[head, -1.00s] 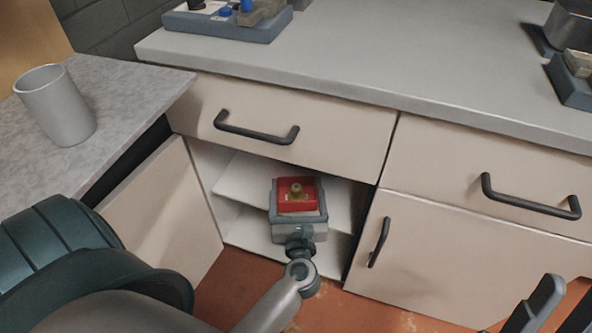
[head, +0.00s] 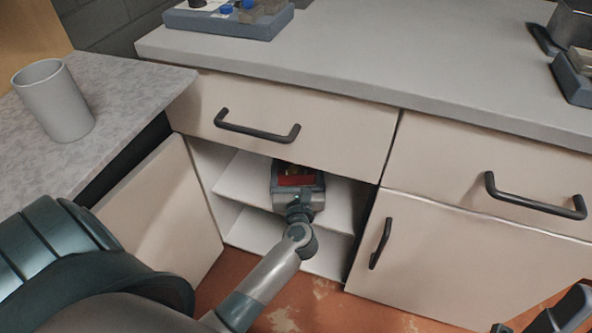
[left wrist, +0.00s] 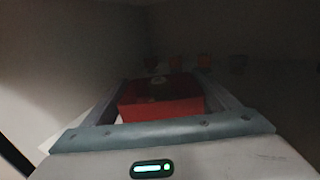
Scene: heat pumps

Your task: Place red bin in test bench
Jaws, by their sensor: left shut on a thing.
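My left arm reaches into the open lower cabinet. My left gripper (head: 297,175) is shut on a red bin (head: 296,181), partly in the shadow under the drawer. In the left wrist view the red bin (left wrist: 160,101) sits between the two fingers, in front of the grey gripper body. Several small dim red things (left wrist: 204,61) stand in a row deeper in the dark; I cannot tell what they are. My right gripper (head: 556,311) is partly in view at the bottom right, cut by the frame edge. I cannot make out a test bench by name.
The shelf (head: 238,184) and cabinet floor lie around my left gripper, with a drawer (head: 285,115) close above. An open door panel (head: 165,205) stands at the left. A grey cup (head: 55,103) stands on the left counter. The main counter (head: 400,65) is clear in the middle.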

